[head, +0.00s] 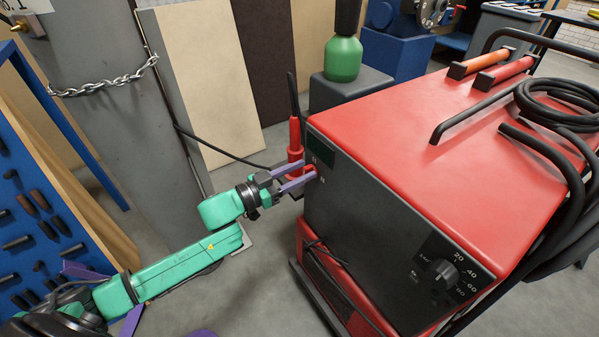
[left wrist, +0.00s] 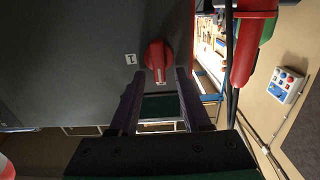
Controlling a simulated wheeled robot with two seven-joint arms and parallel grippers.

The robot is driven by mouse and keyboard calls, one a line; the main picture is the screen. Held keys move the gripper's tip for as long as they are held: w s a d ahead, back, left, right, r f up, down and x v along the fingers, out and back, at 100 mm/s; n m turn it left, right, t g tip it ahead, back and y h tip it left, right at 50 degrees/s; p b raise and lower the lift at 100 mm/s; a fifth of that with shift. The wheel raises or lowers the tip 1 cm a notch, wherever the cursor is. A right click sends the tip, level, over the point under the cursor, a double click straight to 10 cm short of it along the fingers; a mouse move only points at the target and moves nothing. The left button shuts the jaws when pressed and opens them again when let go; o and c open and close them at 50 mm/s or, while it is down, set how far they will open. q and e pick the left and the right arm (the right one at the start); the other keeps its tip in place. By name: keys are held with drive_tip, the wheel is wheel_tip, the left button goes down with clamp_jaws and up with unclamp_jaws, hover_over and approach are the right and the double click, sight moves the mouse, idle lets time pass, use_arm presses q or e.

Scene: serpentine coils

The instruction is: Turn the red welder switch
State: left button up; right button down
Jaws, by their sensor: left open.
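The red welder (head: 420,95) has a dark front panel (head: 360,225). The red switch (left wrist: 156,55) sticks out of this panel in the left wrist view, beside a small white label marked I (left wrist: 131,59). In the head view the switch is mostly hidden by my left gripper (head: 308,169), at the panel's upper left corner. My left gripper is open, and in the left wrist view (left wrist: 160,74) its two dark fingers point at the panel with the tips on either side of the switch. I cannot tell whether they touch it. My right gripper is not in view.
A red torch (head: 295,140) with a black cable hangs by the welder's left corner, close to my left gripper. A numbered dial (head: 445,272) is low on the panel. A green bottle (head: 343,60) stands behind. Thick black cables (head: 560,105) lie at the right.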

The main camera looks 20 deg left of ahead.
use_arm(q)
drive_tip(key=shift+c, duration=0.3)
clamp_jaws()
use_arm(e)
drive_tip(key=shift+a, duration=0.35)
